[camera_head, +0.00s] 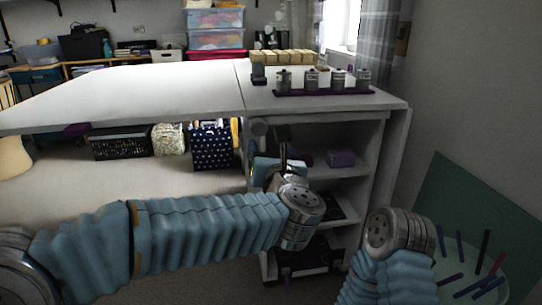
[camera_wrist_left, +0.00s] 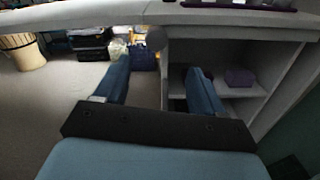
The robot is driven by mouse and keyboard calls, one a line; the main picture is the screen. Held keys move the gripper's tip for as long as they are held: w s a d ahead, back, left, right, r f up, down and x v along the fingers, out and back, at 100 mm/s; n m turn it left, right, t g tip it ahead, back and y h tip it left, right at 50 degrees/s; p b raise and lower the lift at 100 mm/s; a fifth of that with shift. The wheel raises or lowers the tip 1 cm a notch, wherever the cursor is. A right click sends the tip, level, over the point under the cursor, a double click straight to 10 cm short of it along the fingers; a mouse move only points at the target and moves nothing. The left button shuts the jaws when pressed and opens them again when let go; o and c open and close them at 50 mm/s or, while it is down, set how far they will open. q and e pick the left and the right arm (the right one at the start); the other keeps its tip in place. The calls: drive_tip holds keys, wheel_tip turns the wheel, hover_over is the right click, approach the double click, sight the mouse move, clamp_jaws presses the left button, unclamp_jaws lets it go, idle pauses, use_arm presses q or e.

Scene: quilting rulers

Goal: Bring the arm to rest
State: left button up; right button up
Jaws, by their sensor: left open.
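My left arm comes in from the left in the head view, with blue ribbed sleeves. Its gripper (camera_head: 283,148) is in front of the white table's open shelves, below the tabletop edge. In the left wrist view the two blue fingers of the left gripper (camera_wrist_left: 161,88) are spread apart with nothing between them. My right arm (camera_head: 395,250) shows at the lower right of the head view. Its gripper is not visible there.
The white table (camera_head: 150,88) spans the middle. A dark tray (camera_head: 325,92) with several grey pots stands at its right end. A purple box (camera_head: 341,158) sits on a shelf. A bin (camera_head: 480,288) with coloured sticks and a green board (camera_head: 480,200) stand at right.

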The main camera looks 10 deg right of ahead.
use_arm(q)
drive_tip(key=shift+s, duration=0.25)
drive_tip(key=w+a+f+m+g+h+p, duration=0.1)
drive_tip(key=w+a+f+m+g, duration=0.15)
drive_tip(key=f+m, duration=0.55)
drive_tip(key=w+a+f+m+g+h+p, duration=0.1)
drive_tip(key=w+a+f+m, duration=0.25)
drive_tip(key=f, duration=0.75)
drive_tip(key=s+a+f+m+g+p, duration=0.1)
drive_tip(key=a+f+m, duration=0.2)
drive_tip(key=f, duration=0.4)
drive_tip(key=s+a+f+m+g, duration=0.1)
drive_tip(key=a+f+m+g, duration=0.1)
drive_tip(key=f+m, duration=0.3)
drive_tip(key=s+a+f+m+g+p, duration=0.1)
drive_tip(key=s+a+f+m+g, duration=0.25)
drive_tip(key=s+f, duration=0.35)
drive_tip(key=s+a+f+m+g, duration=0.25)
drive_tip(key=s+a+f, duration=0.25)
drive_tip(key=f, duration=0.5)
drive_tip(key=s+a+f+m+g, duration=0.2)
drive_tip(key=s+m, duration=0.1)
drive_tip(key=s, duration=0.4)
drive_tip(key=s+a+f+m+g+h+p, duration=0.1)
drive_tip(key=s+f+m+g, duration=0.1)
drive_tip(key=s, duration=0.5)
drive_tip(key=shift+s+a+f+m+g, duration=0.35)
drive_tip(key=shift+a+f+m, duration=0.05)
drive_tip(key=shift+f+m, duration=0.2)
